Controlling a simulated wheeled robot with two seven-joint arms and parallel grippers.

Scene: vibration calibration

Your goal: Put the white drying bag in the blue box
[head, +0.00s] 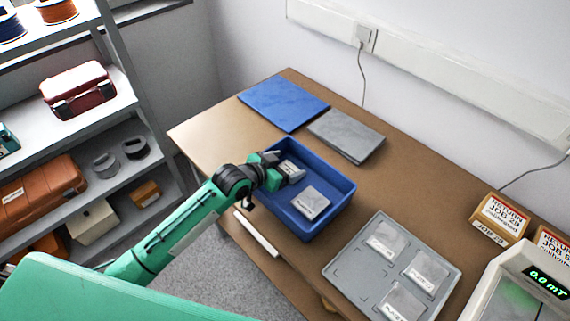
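The blue box (335,207) stands on the brown table. A pale, square, labelled bag (311,202) lies flat on its floor. A second pale labelled piece (289,168) shows at the box's far left, right at my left gripper's fingers. My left gripper (283,172) reaches over the box's left wall, its fingers inside the outline of the box. Whether the fingers grip that second piece or only sit beside it cannot be told. The grey tray (345,268) to the right holds several similar labelled bags (425,271). My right gripper is not in view.
A blue mat (284,103) and a grey slab (346,136) lie behind the box. A white strip (256,233) lies at the table's front edge. Small labelled boxes (499,218) and a device with a green display (525,280) stand right. A loaded shelf (125,110) stands left.

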